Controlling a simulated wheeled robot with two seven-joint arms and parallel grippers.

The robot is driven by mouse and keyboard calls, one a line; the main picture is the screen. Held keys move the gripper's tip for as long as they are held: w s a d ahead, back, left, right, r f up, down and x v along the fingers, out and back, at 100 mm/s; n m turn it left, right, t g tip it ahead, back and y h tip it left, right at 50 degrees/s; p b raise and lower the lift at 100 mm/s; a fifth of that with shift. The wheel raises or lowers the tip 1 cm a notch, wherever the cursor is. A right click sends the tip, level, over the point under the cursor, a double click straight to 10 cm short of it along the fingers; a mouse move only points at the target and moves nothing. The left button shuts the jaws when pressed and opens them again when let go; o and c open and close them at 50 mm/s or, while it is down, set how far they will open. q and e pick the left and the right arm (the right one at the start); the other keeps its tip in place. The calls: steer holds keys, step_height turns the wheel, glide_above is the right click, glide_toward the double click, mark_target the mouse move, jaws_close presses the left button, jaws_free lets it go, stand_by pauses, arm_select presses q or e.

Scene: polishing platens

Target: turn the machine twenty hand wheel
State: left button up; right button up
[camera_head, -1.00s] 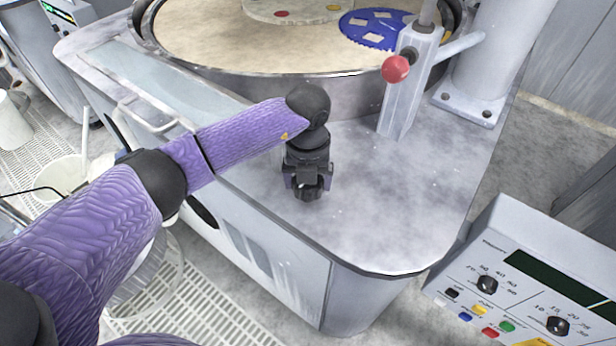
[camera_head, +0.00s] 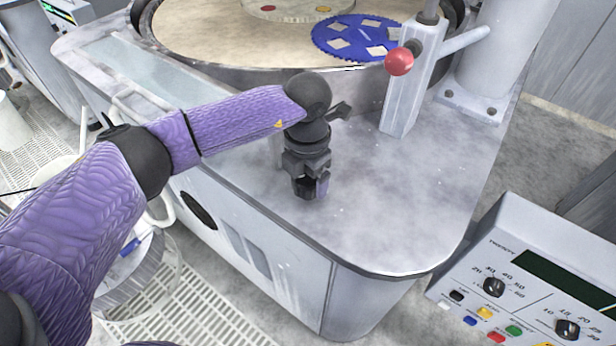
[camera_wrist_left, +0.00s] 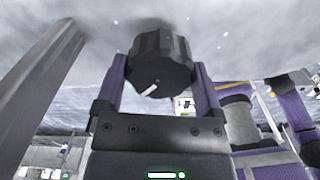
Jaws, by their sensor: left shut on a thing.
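The hand wheel (camera_wrist_left: 158,62) is a dark faceted knob with a white mark on its face, seen in the left wrist view between my finger pads. In the head view it is mostly hidden by my left gripper (camera_head: 310,187), which points down at the grey machine top (camera_head: 400,205). The gripper is shut on the knob, with one finger on each side. My right gripper is not in view.
A post with a red ball knob (camera_head: 399,61) stands to the right of my left gripper. Behind is a round platen (camera_head: 210,35) carrying a blue toothed disc (camera_head: 345,47). A control box (camera_head: 530,265) stands at the lower right.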

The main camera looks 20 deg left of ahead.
arm_select(q)
steer(key=m+b, duration=0.2)
steer(key=m, duration=0.3)
steer(key=shift+w+m+b, duration=0.1)
steer(key=shift+m+b, duration=0.6)
steer(key=shift+m, duration=1.2)
steer(key=shift+r, duration=0.1)
steer(key=o, duration=1)
step_height(320, 180, up, 10)
steer(key=shift+f+p, duration=0.1)
steer(key=shift+p, duration=0.45)
